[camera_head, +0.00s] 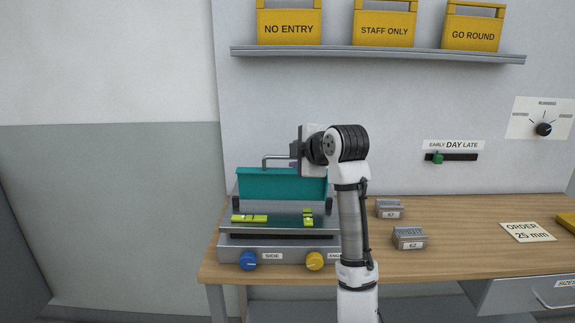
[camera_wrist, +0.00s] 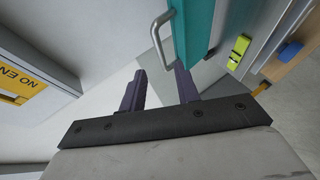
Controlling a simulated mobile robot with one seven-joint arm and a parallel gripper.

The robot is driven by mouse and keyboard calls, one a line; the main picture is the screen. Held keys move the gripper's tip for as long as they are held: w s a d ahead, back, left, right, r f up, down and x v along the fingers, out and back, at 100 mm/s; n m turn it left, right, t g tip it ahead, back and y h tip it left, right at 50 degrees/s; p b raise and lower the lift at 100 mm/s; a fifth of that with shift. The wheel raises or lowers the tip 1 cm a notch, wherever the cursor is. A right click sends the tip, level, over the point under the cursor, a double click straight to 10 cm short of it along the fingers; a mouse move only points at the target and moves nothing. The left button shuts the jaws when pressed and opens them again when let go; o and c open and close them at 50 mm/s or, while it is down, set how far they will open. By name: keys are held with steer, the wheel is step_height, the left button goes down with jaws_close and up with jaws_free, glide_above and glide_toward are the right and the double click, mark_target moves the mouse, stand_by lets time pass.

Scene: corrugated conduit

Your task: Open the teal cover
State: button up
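The teal cover (camera_head: 282,186) stands upright at the rear of a grey bench machine (camera_head: 280,248), and the bed in front of it is exposed. Its metal bar handle (camera_head: 275,158) rises from its top edge. My gripper (camera_head: 294,158) is at the handle's right end in the head view, and overlaps it there. In the wrist view my gripper (camera_wrist: 160,78) has its two dark fingers apart with nothing between them. The handle (camera_wrist: 158,38) lies just beyond the fingertips, beside the teal cover (camera_wrist: 195,30). I cannot tell whether a finger touches the handle.
Yellow-green levels (camera_head: 250,218) lie on the machine bed. Blue (camera_head: 248,260) and yellow (camera_head: 314,261) knobs are on its front. Small grey blocks (camera_head: 408,238) and an order card (camera_head: 527,232) are on the wooden bench (camera_head: 460,255). A shelf (camera_head: 380,54) with yellow signs hangs above.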

steer(key=b+v, duration=0.1)
steer(key=v, duration=0.4)
steer(key=shift+a, duration=0.1)
